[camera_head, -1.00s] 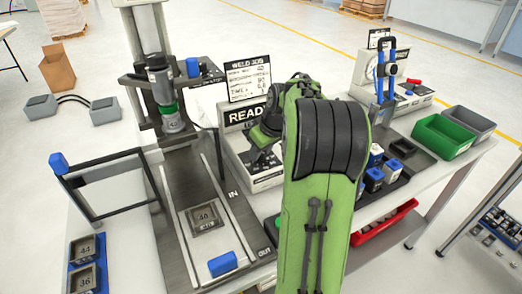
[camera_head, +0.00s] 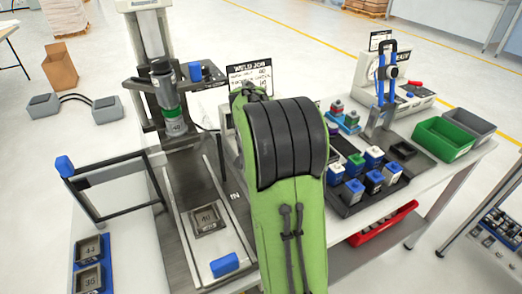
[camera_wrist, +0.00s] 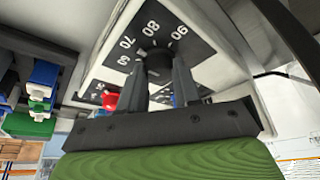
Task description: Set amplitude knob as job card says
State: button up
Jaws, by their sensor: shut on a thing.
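In the wrist view, my gripper (camera_wrist: 159,68) has its two dark fingers closed about the black knob (camera_wrist: 155,49) on a dark dial plate. The white numbers 60, 70, 80 and 90 (camera_wrist: 177,33) curve around the knob. The fingers cover part of the knob, and I cannot tell its exact setting. The job card (camera_head: 249,76), headed WELD JOB, stands behind my arm in the head view. Its lower part is hidden and its small figures are hard to read. My arm hides the gripper and the welder's front in the head view.
A press column with a grey-green cylinder (camera_head: 168,97) stands left of my arm, above a plate marked 40 (camera_head: 208,220). Green (camera_head: 440,136) and grey (camera_head: 471,127) bins stand farther right.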

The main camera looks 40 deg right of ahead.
jog(key=m+g+p, duration=0.1)
jog(key=m, duration=0.2)
jog(key=shift+w+r+m+h, duration=0.1)
jog(key=shift+m+h, duration=0.3)
jog(key=m+g+p, duration=0.1)
jog(key=m+p, duration=0.1)
jog(key=m, duration=0.2)
jog(key=shift+w+g, duration=0.1)
jog(key=shift+g, duration=0.3)
jog(key=shift+m, duration=0.3)
jog(key=o, duration=1.1)
jog(key=shift+c, duration=0.2)
jog(key=shift+a, duration=0.1)
jog(key=p+v, duration=0.6)
jog(key=v, duration=0.9)
jog(key=shift+r, duration=0.25)
jog(key=shift+w+a, duration=0.15)
